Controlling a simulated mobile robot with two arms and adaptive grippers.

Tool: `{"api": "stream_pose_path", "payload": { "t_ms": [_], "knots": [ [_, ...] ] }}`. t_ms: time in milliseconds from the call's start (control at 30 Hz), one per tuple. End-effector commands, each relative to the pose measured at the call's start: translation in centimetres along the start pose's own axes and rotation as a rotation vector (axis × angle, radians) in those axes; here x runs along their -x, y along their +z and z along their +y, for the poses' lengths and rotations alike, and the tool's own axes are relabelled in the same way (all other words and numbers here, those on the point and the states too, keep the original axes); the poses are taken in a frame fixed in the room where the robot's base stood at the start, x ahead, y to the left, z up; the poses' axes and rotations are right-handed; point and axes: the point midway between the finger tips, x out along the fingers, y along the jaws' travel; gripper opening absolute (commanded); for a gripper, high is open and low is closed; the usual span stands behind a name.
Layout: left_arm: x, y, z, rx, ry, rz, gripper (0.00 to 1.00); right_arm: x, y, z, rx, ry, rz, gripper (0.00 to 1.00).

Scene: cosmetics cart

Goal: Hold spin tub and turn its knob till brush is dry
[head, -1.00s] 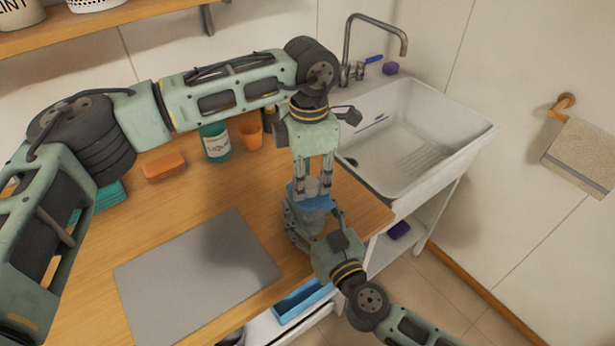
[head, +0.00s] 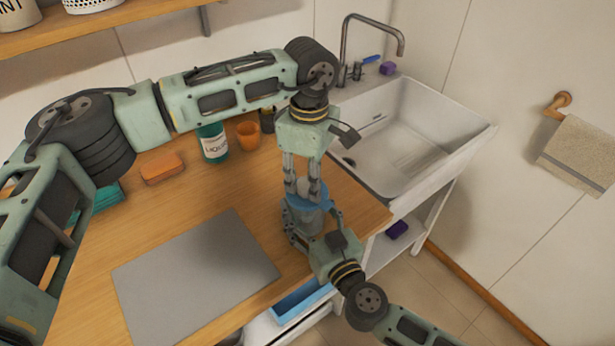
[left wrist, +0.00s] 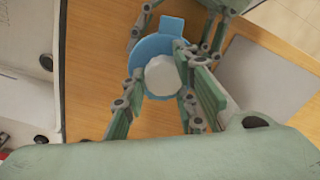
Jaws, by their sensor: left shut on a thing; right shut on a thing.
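The spin tub (head: 304,219) is a small grey tub with a blue lid (head: 309,204), upright near the counter's right front corner. The left wrist view shows the blue lid (left wrist: 171,27) with a round whitish knob (left wrist: 163,76) at its middle. My left gripper (head: 303,194) points straight down from above, its fingers shut on the knob; they straddle it in the left wrist view (left wrist: 161,88). My right gripper (head: 306,226) comes in from the front right, its fingers shut around the tub's sides. The brush is not visible.
A grey mat (head: 196,273) lies left of the tub. An orange sponge (head: 162,168), a green bottle (head: 213,144) and an orange cup (head: 248,136) stand at the back. The white sink (head: 410,150) is to the right. A blue tray (head: 300,301) is below the counter.

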Motion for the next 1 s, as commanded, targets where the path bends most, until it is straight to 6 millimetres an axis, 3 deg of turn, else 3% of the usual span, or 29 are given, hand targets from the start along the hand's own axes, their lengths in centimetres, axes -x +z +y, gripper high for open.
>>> {"api": "stream_pose_path", "payload": {
  "t_ms": [633,667,800,1000],
  "knots": [
    [0.06,-0.22,0.44,-0.049,0.015,0.004,0.01,0.21,0.11,-0.68,-0.002,-0.015,-0.002,0.29],
    [0.06,-0.22,0.44,-0.049,0.015,0.004,0.27,0.21,0.11,-0.69,-0.002,-0.015,-0.002,0.29],
    [0.07,-0.18,0.39,-0.05,0.014,0.004,0.4,0.2,0.12,-0.68,-0.003,-0.015,-0.002,0.29],
    [0.06,-0.07,0.27,-0.052,0.01,0.003,0.41,0.14,0.13,-0.49,-0.003,-0.01,-0.002,0.29]
  ]
}}
